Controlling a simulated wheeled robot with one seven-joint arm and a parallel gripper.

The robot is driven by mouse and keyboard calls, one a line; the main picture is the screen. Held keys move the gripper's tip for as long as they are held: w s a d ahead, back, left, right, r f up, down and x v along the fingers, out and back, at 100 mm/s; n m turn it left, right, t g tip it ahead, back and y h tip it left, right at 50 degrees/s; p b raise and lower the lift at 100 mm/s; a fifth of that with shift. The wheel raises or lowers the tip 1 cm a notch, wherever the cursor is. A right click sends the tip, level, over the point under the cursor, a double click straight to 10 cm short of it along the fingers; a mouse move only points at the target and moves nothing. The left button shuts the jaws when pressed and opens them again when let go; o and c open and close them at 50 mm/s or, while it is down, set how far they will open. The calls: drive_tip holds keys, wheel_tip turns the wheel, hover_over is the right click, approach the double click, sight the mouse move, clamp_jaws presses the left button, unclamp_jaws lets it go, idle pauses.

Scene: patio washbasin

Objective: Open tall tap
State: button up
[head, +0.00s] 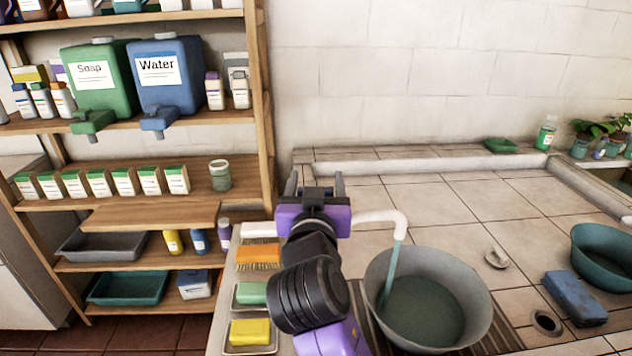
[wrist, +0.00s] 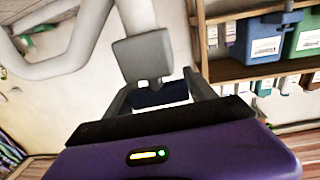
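The tall tap's white curved spout (head: 383,217) rises just right of my gripper (head: 316,180) in the head view. A teal stream of water (head: 390,272) runs from it into a round grey basin (head: 428,262). My gripper hides the tap's base and handle in that view. In the wrist view, the pale tap pipe (wrist: 55,65) curves across the upper left. A grey block-shaped part (wrist: 143,50), seemingly the tap's handle, stands just ahead of my gripper (wrist: 158,84). The fingers are apart; I cannot tell whether they touch the block.
Left of the counter stands a wooden shelf (head: 150,215) with soap and water dispensers. Soap and brush trays (head: 250,337) line the counter's left edge. A blue block (head: 576,298) and a teal bowl (head: 605,258) sit at right.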

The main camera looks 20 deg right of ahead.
drive_tip(key=c, duration=0.9)
drive_tip(key=shift+r+n+y+p, duration=0.1)
drive_tip(key=shift+n+y+p, duration=0.2)
drive_tip(key=shift+y+p, duration=0.1)
drive_tip(key=shift+a+n+t+y+p, duration=0.15)
drive_tip(key=shift+n+t+y+p, duration=0.3)
drive_tip(key=shift+y, duration=0.35)
drive_tip(key=o, duration=1.4)
drive_tip(key=b+v, duration=0.1)
drive_tip(key=v, duration=0.6)
drive_tip(key=shift+s+a+b, duration=0.15)
drive_tip(key=shift+s+b, duration=0.2)
